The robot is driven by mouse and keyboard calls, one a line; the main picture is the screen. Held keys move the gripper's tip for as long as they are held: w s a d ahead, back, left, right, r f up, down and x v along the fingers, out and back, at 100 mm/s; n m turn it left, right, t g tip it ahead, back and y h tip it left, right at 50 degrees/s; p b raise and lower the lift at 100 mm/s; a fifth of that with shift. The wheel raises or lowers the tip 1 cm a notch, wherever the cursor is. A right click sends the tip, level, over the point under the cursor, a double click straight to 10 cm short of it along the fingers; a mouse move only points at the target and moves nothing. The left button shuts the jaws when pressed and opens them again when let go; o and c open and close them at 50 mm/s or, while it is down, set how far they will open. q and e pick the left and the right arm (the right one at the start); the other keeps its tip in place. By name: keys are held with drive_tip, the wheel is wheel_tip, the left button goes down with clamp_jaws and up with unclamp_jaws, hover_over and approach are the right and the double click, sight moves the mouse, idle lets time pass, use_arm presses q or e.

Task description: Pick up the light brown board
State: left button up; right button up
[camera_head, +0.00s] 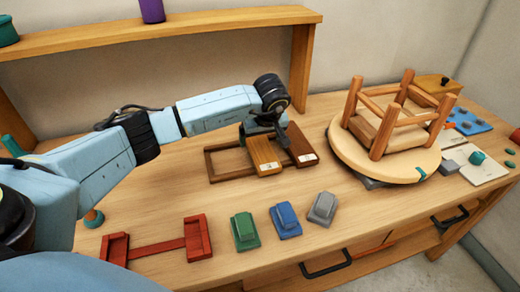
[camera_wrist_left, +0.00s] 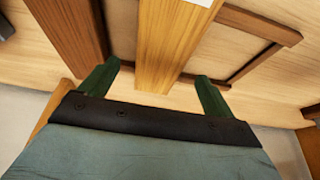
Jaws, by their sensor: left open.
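The light brown board (camera_head: 264,156) lies on the dark wooden frame (camera_head: 222,163) on the bench, with a small white label at its near end. A darker brown board (camera_head: 299,145) lies beside it on the right. My left gripper (camera_head: 268,127) is over the far end of the light brown board. In the left wrist view, its two green fingers (camera_wrist_left: 158,72) are open, one on each side of the light brown board (camera_wrist_left: 168,40), and have not closed on it. The dark board (camera_wrist_left: 72,30) shows at the left there. My right gripper is not in view.
A round wooden seat (camera_head: 350,152) with an upturned stool frame stands to the right. Green (camera_head: 244,232), blue (camera_head: 285,221) and grey (camera_head: 322,208) blocks and a red holder (camera_head: 195,238) line the front. A wooden shelf (camera_head: 200,30) runs behind.

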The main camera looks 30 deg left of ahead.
sight(259, 145)
use_arm(q)
drive_tip(key=x, duration=0.3)
drive_tip(key=shift+a+f, duration=0.1)
drive_tip(key=shift+f, duration=0.15)
drive_tip(key=c, duration=1.2)
